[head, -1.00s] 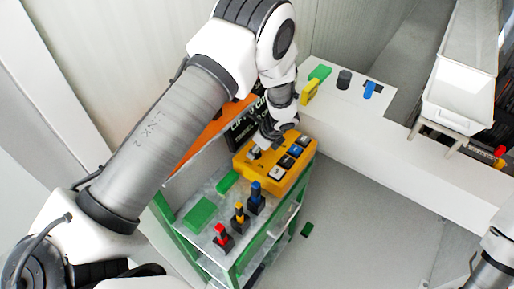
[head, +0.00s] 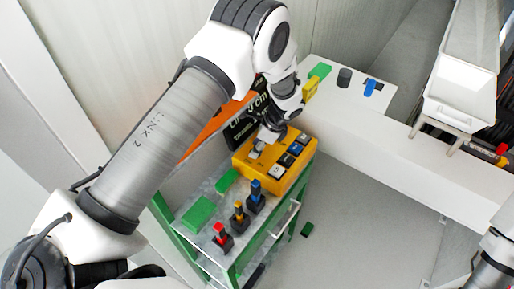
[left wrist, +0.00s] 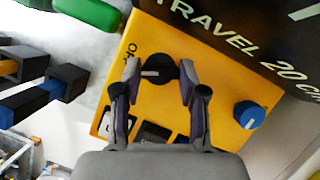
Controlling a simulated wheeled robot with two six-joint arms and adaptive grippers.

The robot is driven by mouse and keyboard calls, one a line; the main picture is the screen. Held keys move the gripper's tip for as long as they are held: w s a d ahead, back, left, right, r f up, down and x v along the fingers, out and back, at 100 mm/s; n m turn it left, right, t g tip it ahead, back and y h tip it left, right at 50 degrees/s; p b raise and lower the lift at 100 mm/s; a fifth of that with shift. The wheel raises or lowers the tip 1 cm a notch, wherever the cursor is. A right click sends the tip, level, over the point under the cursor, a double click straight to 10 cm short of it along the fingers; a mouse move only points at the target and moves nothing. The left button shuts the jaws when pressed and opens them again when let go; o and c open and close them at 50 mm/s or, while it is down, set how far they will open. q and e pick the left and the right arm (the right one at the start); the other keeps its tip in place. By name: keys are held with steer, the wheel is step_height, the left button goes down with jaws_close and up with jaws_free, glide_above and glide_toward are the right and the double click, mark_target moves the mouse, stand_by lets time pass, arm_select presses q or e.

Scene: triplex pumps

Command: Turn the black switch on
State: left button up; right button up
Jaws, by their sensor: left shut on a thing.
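The black switch (left wrist: 160,71) is a round knob with a white mark line, on the top face of a yellow control box (left wrist: 105,82). In the left wrist view the mark lies nearly level across the picture. My left gripper (left wrist: 158,73) has one finger on each side of the knob and is shut on it. In the head view the yellow box (head: 246,171) sits on the green-framed shelf, and my left gripper (head: 265,143) comes down on its far left part, hiding most of the knob. My right gripper is out of view.
A blue knob (left wrist: 249,115) and several square buttons (head: 290,160) are on the same box. A black sign (left wrist: 235,28) stands close behind it. Red, yellow and blue levers (head: 240,214) and green blocks (head: 200,213) are on the shelf to the left.

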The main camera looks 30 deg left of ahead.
arm_select(q)
steer(key=n, duration=0.1)
steer(key=n+g+b, duration=0.1)
steer(key=n, duration=0.1)
steer(key=n+b, duration=0.1)
steer(key=shift+f+n+g+h, duration=0.25)
steer(key=shift+n+g+h, duration=0.05)
steer(key=shift+h, duration=0.1)
steer(key=shift+a+n+g+h+b, duration=0.1)
steer(key=shift+n+g+h+b, duration=0.35)
steer(key=shift+n, duration=0.95)
steer(key=shift+r, duration=0.1)
steer(key=o, duration=1.1)
steer(key=shift+o, duration=0.2)
steer(key=shift+r, duration=0.1)
